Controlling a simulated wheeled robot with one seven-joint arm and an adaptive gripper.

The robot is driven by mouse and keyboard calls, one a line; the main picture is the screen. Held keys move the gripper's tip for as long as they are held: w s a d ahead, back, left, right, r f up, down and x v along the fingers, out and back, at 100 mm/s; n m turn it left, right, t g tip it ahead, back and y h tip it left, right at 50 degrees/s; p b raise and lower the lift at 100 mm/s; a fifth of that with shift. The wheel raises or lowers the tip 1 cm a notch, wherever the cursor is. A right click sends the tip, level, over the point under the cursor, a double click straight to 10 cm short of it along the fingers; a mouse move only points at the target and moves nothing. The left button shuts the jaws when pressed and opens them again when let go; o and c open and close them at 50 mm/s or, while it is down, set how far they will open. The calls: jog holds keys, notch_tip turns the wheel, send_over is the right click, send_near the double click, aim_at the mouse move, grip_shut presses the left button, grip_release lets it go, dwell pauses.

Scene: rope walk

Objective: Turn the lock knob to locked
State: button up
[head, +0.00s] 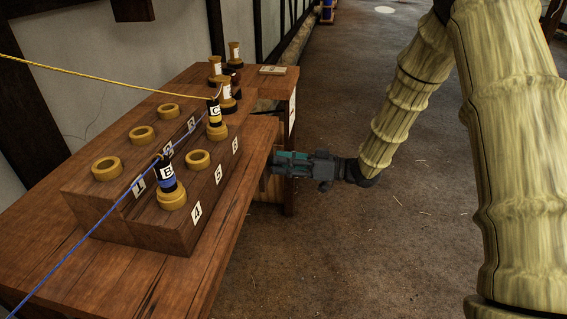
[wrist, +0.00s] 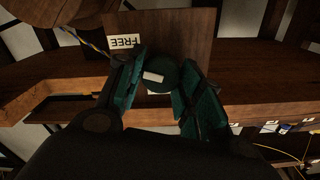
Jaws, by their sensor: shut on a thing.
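The lock knob (wrist: 168,77) is a dark green round knob with a white bar mark, on a brown wooden panel (wrist: 185,28). A white label reading "FREE" (wrist: 125,42) appears upside down beside it. Another pale label (wrist: 158,92) shows partly below the knob, its text hidden. My gripper (wrist: 163,72) has its two teal fingers on either side of the knob and is shut on it. In the head view my gripper (head: 281,160) reaches the right side of the wooden bench (head: 225,262); the knob is hidden there.
A stepped wooden block (head: 160,236) on the bench holds yellow rings and labelled bobbins, including B (head: 167,180) and C (head: 214,112). A blue rope (head: 95,229) and a yellow rope (head: 100,78) run left. The floor right of the bench is clear.

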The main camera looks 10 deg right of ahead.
jog(key=shift+n, duration=0.3)
jog(key=n+b, duration=0.2)
jog(key=n, duration=0.5)
jog(key=n+b, duration=0.3)
jog(key=n, duration=0.4)
jog(key=n+b, duration=0.2)
jog(key=n, duration=0.5)
jog(key=shift+s+f, duration=0.25)
jog(key=shift+a, duration=0.1)
dwell(0.3)
jog(key=o, duration=1)
jog(key=shift+c, duration=0.2)
jog(key=shift+r, duration=0.1)
jog(key=v, duration=1.2)
